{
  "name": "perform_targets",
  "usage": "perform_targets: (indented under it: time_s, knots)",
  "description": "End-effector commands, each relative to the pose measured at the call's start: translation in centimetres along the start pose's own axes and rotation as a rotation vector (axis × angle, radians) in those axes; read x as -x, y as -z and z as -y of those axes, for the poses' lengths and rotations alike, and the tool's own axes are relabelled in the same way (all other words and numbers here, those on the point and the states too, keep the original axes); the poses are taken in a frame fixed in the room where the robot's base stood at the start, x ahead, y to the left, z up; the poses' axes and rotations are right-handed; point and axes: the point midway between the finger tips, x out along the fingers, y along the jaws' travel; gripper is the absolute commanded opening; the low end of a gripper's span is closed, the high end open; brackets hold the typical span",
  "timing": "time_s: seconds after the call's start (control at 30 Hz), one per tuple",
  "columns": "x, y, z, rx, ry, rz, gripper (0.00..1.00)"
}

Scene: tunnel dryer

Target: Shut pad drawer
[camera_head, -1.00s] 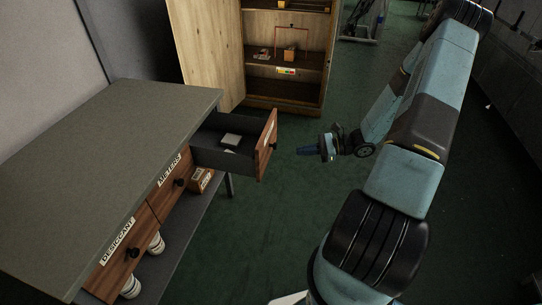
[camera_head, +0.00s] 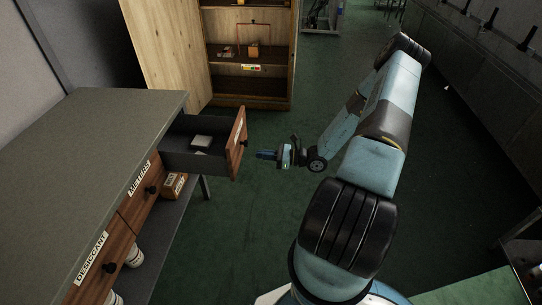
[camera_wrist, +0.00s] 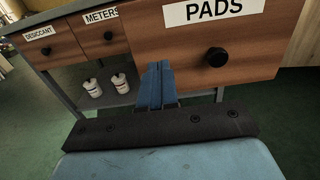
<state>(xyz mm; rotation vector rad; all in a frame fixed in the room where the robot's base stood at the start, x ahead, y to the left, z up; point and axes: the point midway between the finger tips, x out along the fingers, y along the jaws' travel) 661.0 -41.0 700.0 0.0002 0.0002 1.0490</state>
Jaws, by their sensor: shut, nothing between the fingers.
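The pad drawer (camera_head: 237,145) is pulled out at the far end of the bench, with a white pad (camera_head: 202,141) inside. In the wrist view its wooden front (camera_wrist: 270,45) fills the upper right, with a PADS label (camera_wrist: 213,10) and a round black knob (camera_wrist: 216,57). My gripper (camera_head: 262,155) is to the right of the drawer front and apart from it, pointing toward it. In the wrist view my blue fingers (camera_wrist: 157,75) are together and empty, left of and a little below the knob.
The grey bench (camera_head: 85,140) also has shut METERS (camera_head: 128,205) and DESICCANT (camera_head: 103,268) drawers. A lower shelf (camera_head: 180,218) holds a small box and white bottles. An open wooden cabinet (camera_head: 249,90) stands behind.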

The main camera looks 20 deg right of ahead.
Motion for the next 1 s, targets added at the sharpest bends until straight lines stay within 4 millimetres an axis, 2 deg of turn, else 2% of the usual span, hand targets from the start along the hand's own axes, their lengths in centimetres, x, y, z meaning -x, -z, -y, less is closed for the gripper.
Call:
perform_targets:
  time_s: [0.3, 0.5, 0.67, 1.0]
  knots:
    - [-5.5, 0.0, -0.1, 0.000, -0.003, 0.001, 0.00]
    - [-7.5, 0.0, 0.0, 0.000, 0.000, 0.001, 0.00]
    - [-8.1, 0.0, 0.0, 0.001, -0.001, 0.000, 0.00]
    - [-8.2, 0.0, 0.0, 0.000, 0.000, 0.000, 0.00]
